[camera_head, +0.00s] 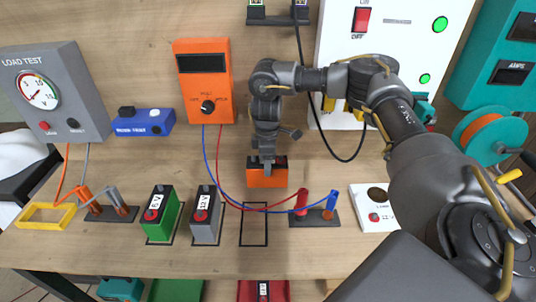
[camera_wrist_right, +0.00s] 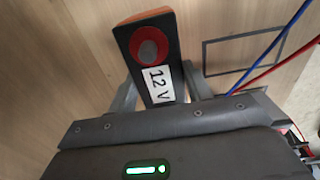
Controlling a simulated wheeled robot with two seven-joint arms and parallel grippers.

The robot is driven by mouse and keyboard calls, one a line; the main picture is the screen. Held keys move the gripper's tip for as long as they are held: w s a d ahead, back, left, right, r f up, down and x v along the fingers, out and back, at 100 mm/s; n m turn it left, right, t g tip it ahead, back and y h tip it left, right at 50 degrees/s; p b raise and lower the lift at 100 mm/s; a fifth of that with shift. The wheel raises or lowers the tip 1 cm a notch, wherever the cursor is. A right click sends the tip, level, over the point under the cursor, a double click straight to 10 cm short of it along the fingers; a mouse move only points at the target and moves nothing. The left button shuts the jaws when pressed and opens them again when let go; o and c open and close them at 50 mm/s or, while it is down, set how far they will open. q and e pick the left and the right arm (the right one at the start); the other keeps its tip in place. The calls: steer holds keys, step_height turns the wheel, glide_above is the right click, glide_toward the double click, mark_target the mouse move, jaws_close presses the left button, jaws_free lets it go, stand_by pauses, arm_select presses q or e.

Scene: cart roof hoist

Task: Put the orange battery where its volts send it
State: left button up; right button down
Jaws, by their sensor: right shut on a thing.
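The orange battery (camera_head: 267,177) has a black top. In the right wrist view the battery (camera_wrist_right: 152,60) shows a white label reading 12 V and a round red-rimmed terminal. My right gripper (camera_head: 267,163) is shut on it; the fingers (camera_wrist_right: 157,95) stand on either side of its body. In the head view it is behind the empty black outline (camera_head: 254,225) on the bench, beside the red and blue leads. I cannot tell whether it touches the bench. A green battery (camera_head: 161,215) and a grey battery (camera_head: 206,216) stand left of the outline. My left gripper is not in view.
An orange meter (camera_head: 206,82) hangs on the back wall; its leads loop to red and blue probes (camera_head: 315,208) in a holder. A grey load tester (camera_head: 52,92) stands left. A white box (camera_head: 374,208) stands right. Red (camera_head: 245,291) and green (camera_head: 176,291) bins sit below the front edge.

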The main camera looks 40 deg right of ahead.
steer(key=shift+w+f, duration=0.15)
steer(key=shift+f, duration=0.35)
steer(key=shift+r, duration=0.1)
steer(key=c, duration=0.6)
jaws_free()
steer(key=shift+f, duration=0.2)
steer(key=shift+r, duration=0.1)
